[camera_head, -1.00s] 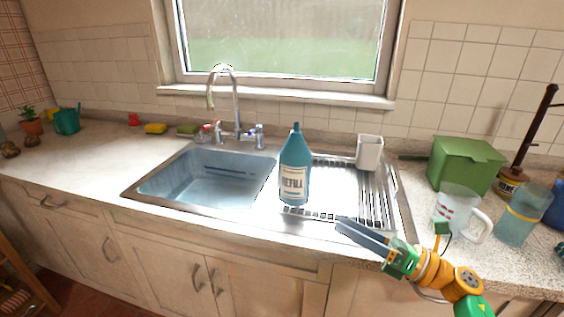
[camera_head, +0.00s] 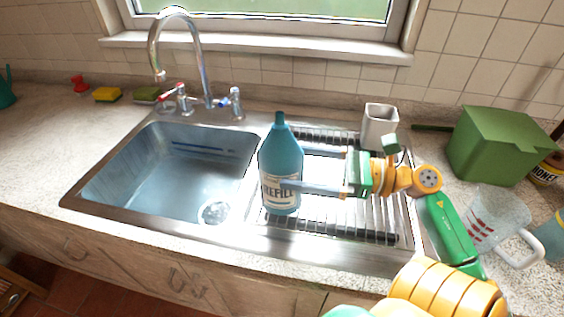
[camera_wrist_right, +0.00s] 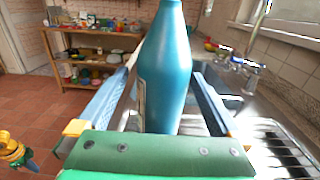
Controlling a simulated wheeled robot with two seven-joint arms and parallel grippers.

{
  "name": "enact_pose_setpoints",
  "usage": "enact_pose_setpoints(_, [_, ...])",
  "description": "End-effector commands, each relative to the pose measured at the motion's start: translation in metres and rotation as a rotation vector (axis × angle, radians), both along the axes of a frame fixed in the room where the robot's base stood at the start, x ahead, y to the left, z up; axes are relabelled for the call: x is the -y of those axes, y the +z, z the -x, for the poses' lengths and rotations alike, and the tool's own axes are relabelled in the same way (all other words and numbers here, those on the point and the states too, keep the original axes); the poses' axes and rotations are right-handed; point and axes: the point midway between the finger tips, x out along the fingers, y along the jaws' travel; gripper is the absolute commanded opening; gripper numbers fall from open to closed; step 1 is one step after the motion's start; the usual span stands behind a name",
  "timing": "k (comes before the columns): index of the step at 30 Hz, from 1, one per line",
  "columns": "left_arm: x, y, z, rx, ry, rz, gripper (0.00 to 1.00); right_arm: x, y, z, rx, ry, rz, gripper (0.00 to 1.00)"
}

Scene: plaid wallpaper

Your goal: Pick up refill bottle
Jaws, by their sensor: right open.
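The refill bottle (camera_head: 281,165) is teal with a pale label reading "REFILL". It stands upright on the left part of the drainboard, beside the sink basin. My right gripper (camera_head: 308,170) reaches in from the right, with one finger behind the bottle and one in front of its lower half. It is open. In the right wrist view the bottle (camera_wrist_right: 166,75) stands between the two spread fingers, with its lower part hidden behind the gripper's green body. I cannot tell whether either finger touches it.
The sink basin (camera_head: 180,175) lies left of the bottle, with the faucet (camera_head: 180,60) behind it. A white cup (camera_head: 379,124) stands at the back of the drainboard (camera_head: 350,225). A green box (camera_head: 495,145) and a glass jug (camera_head: 500,222) stand on the counter at right.

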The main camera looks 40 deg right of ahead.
Motion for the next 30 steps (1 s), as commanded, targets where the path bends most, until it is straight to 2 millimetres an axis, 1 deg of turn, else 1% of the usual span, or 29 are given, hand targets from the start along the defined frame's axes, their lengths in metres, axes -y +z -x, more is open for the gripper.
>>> enact_pose_setpoints(1, [-0.001,0.007,0.001,-0.002,0.0,-0.001,0.0,-0.005,0.004,-0.005,0.001,0.002,0.001,1.0])
enact_pose_setpoints(3, [-0.001,0.01,0.001,-0.003,0.0,-0.002,0.0,-0.01,0.004,-0.011,0.001,0.002,-0.001,1.0])
enact_pose_setpoints(5, [-0.001,0.018,0.001,-0.003,0.0,-0.003,0.0,-0.016,0.006,-0.019,0.001,0.002,-0.001,1.0])
enact_pose_setpoints(7, [-0.001,0.029,0.001,-0.003,0.0,-0.003,0.0,-0.024,0.007,-0.03,0.001,0.002,-0.002,1.0])
enact_pose_setpoints(9, [-0.001,0.035,0.001,-0.002,0.0,-0.002,0.0,-0.032,0.006,-0.041,0.002,0.001,-0.003,1.0])
enact_pose_setpoints(13, [-0.001,0.037,0.001,-0.002,0.0,-0.002,0.0,-0.041,0.001,-0.051,0.0,0.0,-0.001,1.0])
enact_pose_setpoints(18, [-0.001,0.035,0.0,-0.001,0.0,-0.002,0.0,-0.042,-0.002,-0.051,0.0,-0.001,0.0,1.0])
enact_pose_setpoints(19, [-0.001,0.035,0.0,-0.001,0.0,-0.002,0.0,-0.041,-0.002,-0.051,0.0,-0.001,0.0,0.97])
enact_pose_setpoints(28, [-0.001,0.035,-0.001,0.001,0.0,-0.002,0.0,-0.041,-0.002,-0.051,-0.001,-0.001,-0.001,0.16])
enact_pose_setpoints(29, [-0.001,0.035,-0.001,0.001,0.0,-0.001,0.0,-0.041,-0.001,-0.051,0.0,-0.001,-0.001,0.12])
enact_pose_setpoints(30, [-0.001,0.035,-0.001,0.001,-0.001,-0.001,0.0,-0.041,-0.001,-0.051,0.0,-0.001,-0.001,0.12])
